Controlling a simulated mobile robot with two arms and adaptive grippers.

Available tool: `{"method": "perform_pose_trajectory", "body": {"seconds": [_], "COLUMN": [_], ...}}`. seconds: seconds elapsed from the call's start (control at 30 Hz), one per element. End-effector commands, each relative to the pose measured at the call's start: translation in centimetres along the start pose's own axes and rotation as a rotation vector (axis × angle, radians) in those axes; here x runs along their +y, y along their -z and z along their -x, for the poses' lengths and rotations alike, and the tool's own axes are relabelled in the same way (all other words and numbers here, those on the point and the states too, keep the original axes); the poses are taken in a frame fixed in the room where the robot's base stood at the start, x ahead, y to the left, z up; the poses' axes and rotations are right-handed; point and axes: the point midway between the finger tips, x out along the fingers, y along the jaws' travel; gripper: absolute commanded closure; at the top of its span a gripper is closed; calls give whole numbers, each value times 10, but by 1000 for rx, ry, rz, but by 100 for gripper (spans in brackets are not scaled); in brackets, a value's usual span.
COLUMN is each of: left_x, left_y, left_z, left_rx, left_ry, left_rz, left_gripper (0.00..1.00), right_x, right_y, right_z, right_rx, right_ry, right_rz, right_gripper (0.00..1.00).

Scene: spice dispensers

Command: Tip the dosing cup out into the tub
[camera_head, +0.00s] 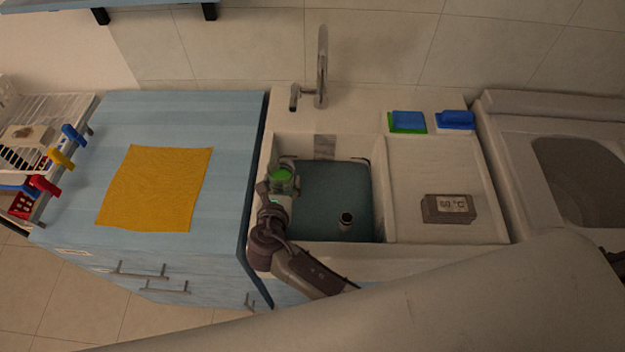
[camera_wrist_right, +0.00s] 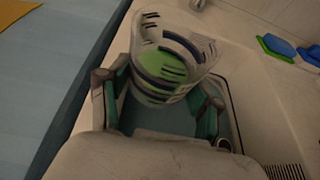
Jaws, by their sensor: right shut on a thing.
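The dosing cup (camera_head: 283,181) is clear with dark markings and has something green inside. It also shows in the right wrist view (camera_wrist_right: 160,72), between the fingers. My right gripper (camera_head: 279,190) is shut on the cup and holds it over the left edge of the sink. The tub (camera_head: 335,190) is teal inside and sits in the left basin, just right of the cup in the head view. In the wrist view the tub (camera_wrist_right: 170,122) shows behind and below the cup. The cup looks near upright. My left gripper is out of view.
A small dark cylinder (camera_head: 346,220) stands in the tub's lower right. A faucet (camera_head: 322,65) rises behind the sink. Sponges (camera_head: 407,122) lie at the back right, and a 60 °C display (camera_head: 449,208) rests on the drainboard. A yellow cloth (camera_head: 155,188) lies on the blue counter.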

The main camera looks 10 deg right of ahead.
Motion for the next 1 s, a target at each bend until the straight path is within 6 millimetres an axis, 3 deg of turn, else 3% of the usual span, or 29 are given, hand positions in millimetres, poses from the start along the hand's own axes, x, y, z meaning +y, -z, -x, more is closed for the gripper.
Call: {"method": "perform_pose_trajectory", "body": {"seconds": [0.43, 1.0], "left_x": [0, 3], "left_y": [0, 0], "left_z": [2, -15], "left_rx": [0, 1], "left_ry": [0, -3], "left_rz": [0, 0], "left_gripper": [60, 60], "right_x": [10, -2], "right_y": [2, 11], "right_z": [4, -3], "right_rx": [-5, 50], "right_ry": [-22, -92], "right_rz": [9, -166], "right_gripper": [77, 77]}}
